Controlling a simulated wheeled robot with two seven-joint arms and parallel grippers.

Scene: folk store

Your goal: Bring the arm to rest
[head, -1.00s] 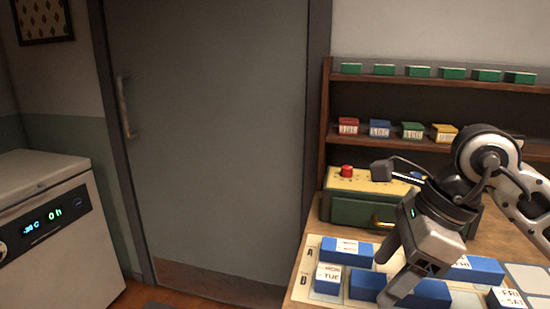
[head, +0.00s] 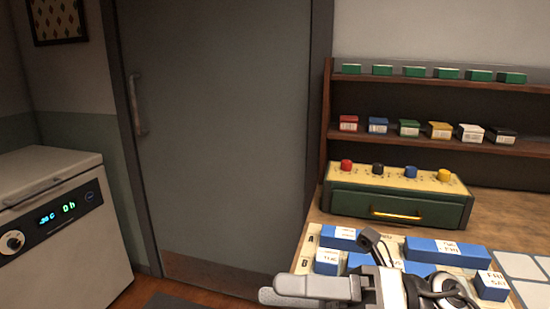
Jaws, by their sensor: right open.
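My right gripper (head: 280,291) is low at the bottom of the head view, its fingers pointing left past the front left corner of the table (head: 484,205). It is open, and I see nothing held between its fingers. My right arm's wrist covers part of the blue blocks and the labelled mat (head: 304,260) behind it. My left gripper is not in view.
Blue labelled blocks (head: 448,250) lie on the mat. A green box (head: 350,201) with coloured knobs and a drawer stands behind them, below a shelf (head: 395,143) of small coloured boxes. A white freezer (head: 60,255) and a grey door (head: 215,140) are left.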

